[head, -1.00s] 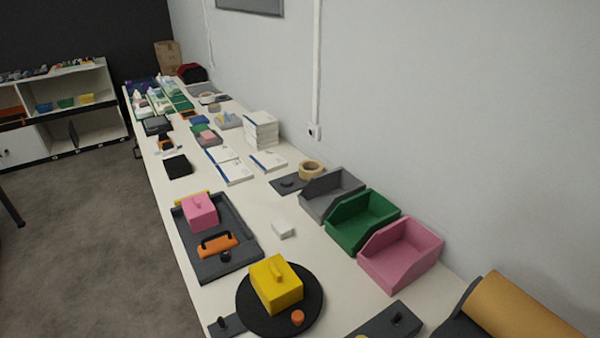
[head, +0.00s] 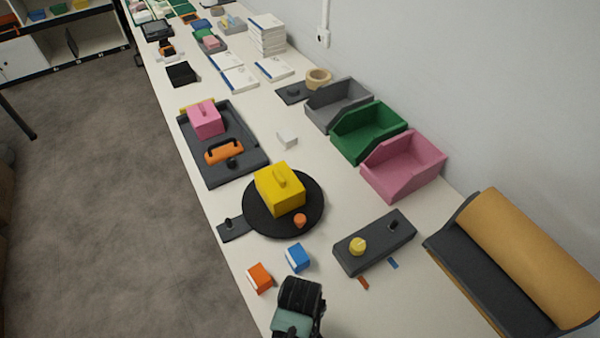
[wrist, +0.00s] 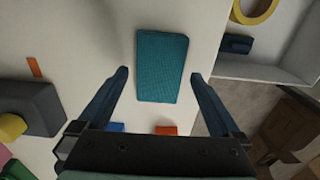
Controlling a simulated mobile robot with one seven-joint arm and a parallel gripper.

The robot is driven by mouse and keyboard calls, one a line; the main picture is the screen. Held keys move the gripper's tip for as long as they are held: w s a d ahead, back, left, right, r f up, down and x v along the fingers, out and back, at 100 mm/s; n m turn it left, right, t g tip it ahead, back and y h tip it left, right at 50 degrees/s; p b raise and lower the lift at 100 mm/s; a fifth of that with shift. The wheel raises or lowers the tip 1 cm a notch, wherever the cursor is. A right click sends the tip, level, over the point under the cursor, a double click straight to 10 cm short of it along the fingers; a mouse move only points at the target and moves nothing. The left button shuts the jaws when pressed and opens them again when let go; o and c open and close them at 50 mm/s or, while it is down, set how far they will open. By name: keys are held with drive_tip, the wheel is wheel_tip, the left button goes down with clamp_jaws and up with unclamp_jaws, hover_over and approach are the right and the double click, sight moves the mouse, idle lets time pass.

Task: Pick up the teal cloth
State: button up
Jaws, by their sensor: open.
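The teal cloth (wrist: 161,66) shows in the wrist view as a flat, textured rectangle lying on the pale table. My gripper (wrist: 159,75) is open, with one dark finger on each side of the cloth's near part in the picture. A gap shows between each finger and the cloth, and nothing is held. The height of the fingers over the table is hard to tell. In the head view, my black arm end stands at the bottom edge. I cannot tell whether the greenish patch there is the cloth or part of my arm.
An orange box (head: 259,278) and a blue box (head: 297,258) stand close to my arm. A dark block with a yellow knob (head: 374,243), a black round plate (head: 257,216) and a pink bin (head: 403,166) lie farther off.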

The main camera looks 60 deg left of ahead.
drive_tip(key=shift+f, duration=0.85)
drive_tip(key=shift+c, duration=0.3)
drive_tip(key=c, duration=1.1)
wheel_tip(320, 180, up, 10)
drive_tip(key=shift+r, duration=0.1)
